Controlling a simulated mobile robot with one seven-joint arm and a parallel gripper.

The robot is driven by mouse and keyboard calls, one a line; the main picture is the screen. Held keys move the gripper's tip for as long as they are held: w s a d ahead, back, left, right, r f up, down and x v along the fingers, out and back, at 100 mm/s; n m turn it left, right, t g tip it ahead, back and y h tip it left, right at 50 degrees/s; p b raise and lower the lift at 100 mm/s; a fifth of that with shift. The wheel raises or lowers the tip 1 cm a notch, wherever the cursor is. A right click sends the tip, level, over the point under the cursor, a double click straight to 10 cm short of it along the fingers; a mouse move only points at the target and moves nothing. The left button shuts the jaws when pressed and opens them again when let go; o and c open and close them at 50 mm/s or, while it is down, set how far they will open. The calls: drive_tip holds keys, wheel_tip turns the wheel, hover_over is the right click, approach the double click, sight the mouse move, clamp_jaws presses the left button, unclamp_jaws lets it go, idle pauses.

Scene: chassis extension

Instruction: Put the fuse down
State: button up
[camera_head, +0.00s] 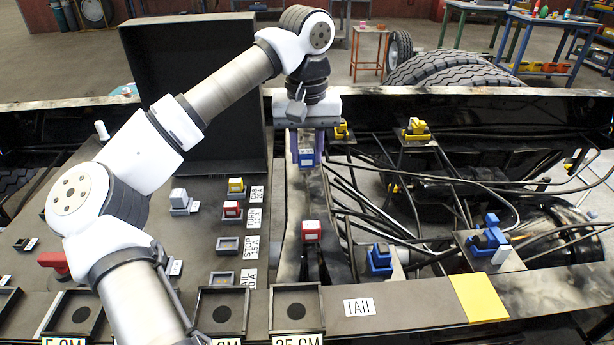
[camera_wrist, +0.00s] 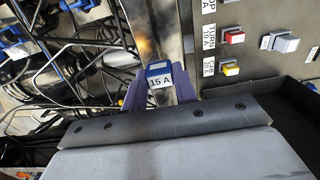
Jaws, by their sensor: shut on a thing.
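My gripper (camera_head: 306,165) is shut on a blue fuse (camera_head: 306,152) with a white label, held over the metal chassis rail right of the fuse panel. In the wrist view, the fuse (camera_wrist: 159,74) reads "15 A" and sits between the purple fingers of my gripper (camera_wrist: 160,90). What lies directly beneath the fuse is hidden. On the panel (camera_head: 205,262), an empty socket (camera_head: 228,245) is labelled "STOP 15 A". Another empty socket (camera_head: 222,279) lies nearer. A yellow fuse (camera_head: 236,185) and a red fuse (camera_head: 232,209) sit in the sockets behind.
A tall black open lid (camera_head: 200,90) stands behind the panel. Another red fuse (camera_head: 311,230) stands on the rail. Black trays (camera_head: 297,308) line the front. A yellow patch (camera_head: 478,297) lies bare at front right. Cables and connectors (camera_head: 381,258) crowd the right.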

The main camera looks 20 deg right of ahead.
sight(306, 169)
drive_tip(key=shift+f, duration=3.2)
drive_tip(key=shift+f, duration=0.1)
drive_tip(key=shift+f, duration=0.15)
drive_tip(key=o, duration=0.9)
drive_tip(key=shift+o, duration=0.2)
drive_tip(key=shift+r, duration=0.2)
wheel_tip(306, 169, up, 12)
drive_tip(key=shift+r, duration=0.1)
drive_tip(key=shift+s, duration=0.1)
